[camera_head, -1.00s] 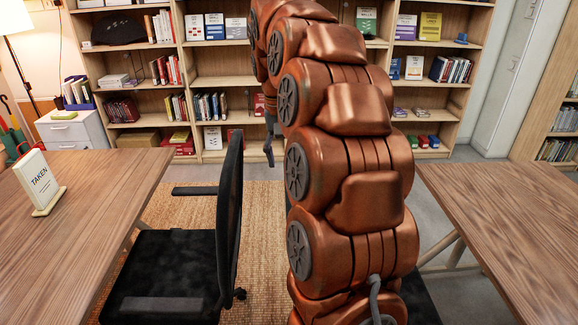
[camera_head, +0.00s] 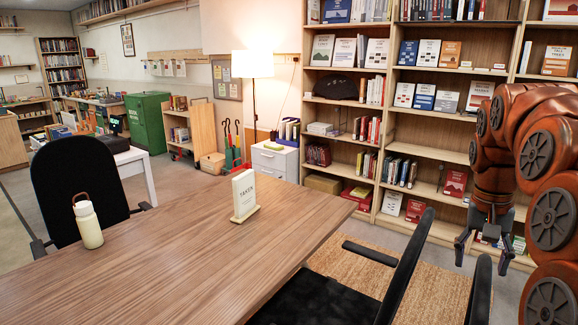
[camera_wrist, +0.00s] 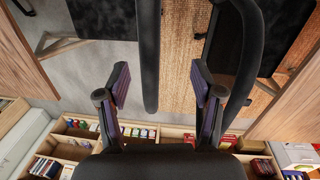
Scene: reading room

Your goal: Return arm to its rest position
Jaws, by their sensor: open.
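My arm shows at the right edge of the head view, bent over, with my gripper (camera_head: 482,247) hanging down at its end. The gripper is open and nothing is between its fingers. In the wrist view the two fingers of my gripper (camera_wrist: 160,90) stand apart, with a black chair's dark frame (camera_wrist: 148,50) beyond and between them. In the head view the gripper hangs in front of the lower shelves of the bookcase (camera_head: 440,188), to the right of a black chair.
A wooden table (camera_head: 160,250) fills the lower left, with a TAKEN sign (camera_head: 244,195) and a cream bottle (camera_head: 88,224) on it. A black chair (camera_head: 400,275) stands at its right side. A lit floor lamp (camera_head: 252,66) and a white cabinet (camera_head: 275,160) stand behind.

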